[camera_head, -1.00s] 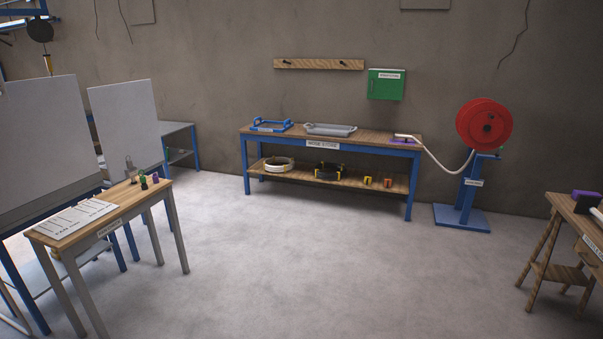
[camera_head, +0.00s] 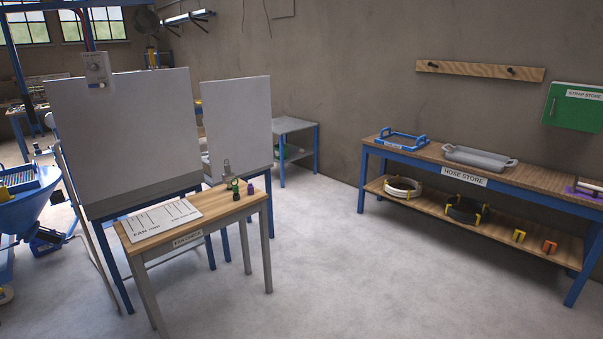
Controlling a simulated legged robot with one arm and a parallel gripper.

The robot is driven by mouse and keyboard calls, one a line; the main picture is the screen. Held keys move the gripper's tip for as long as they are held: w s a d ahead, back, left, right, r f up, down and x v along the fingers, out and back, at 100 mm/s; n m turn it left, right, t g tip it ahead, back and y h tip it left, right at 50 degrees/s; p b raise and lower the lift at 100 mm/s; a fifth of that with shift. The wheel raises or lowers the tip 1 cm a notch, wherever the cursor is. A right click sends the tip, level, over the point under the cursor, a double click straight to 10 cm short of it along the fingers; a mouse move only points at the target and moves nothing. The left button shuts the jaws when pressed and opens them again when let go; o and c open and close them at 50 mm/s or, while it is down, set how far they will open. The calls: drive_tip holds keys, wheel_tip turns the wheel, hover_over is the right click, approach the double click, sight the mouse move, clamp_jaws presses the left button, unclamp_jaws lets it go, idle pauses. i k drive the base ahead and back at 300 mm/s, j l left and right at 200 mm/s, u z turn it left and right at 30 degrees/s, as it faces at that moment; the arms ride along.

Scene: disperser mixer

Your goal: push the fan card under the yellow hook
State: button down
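A white card printed with "FAN" and several dark lines (camera_head: 160,219) lies flat on the left part of the small wooden table (camera_head: 212,223). A small yellow piece (camera_head: 519,236), possibly the yellow hook, stands on the lower shelf of the hose store bench, left of a similar orange piece (camera_head: 550,246). Its exact shape is too small to tell. Yellow parts also show around the black hose coil on that shelf. My gripper is not in view.
Several small fittings (camera_head: 236,187) stand on the small table's right part. Two large grey panels (camera_head: 125,135) rise behind it. The hose store bench (camera_head: 450,173) is at the right, with trays on top. The floor between them (camera_head: 330,260) is clear.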

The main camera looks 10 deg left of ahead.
sight(149, 224)
drive_tip(key=i+j+u, duration=0.15)
drive_tip(key=i+u, duration=0.25)
drive_tip(key=i+j+u, duration=0.1)
drive_tip(key=i+u, duration=0.15)
drive_tip(key=u, duration=0.15)
drive_tip(key=i+u, duration=0.4)
drive_tip(key=i+l+u, duration=0.15)
drive_tip(key=u, duration=0.2)
drive_tip(key=i+l+u, duration=0.15)
drive_tip(key=i, duration=0.3)
drive_tip(key=i+u, duration=0.2)
drive_tip(key=i, duration=0.25)
drive_tip(key=i+l+u, duration=0.15)
drive_tip(key=i, duration=0.3)
drive_tip(key=i+l+u, duration=0.15)
drive_tip(key=i+l, duration=0.2)
drive_tip(key=i+l+u, duration=0.2)
drive_tip(key=i+l, duration=0.15)
drive_tip(key=i+l+u, duration=0.2)
drive_tip(key=l, duration=0.25)
drive_tip(key=i, duration=0.1)
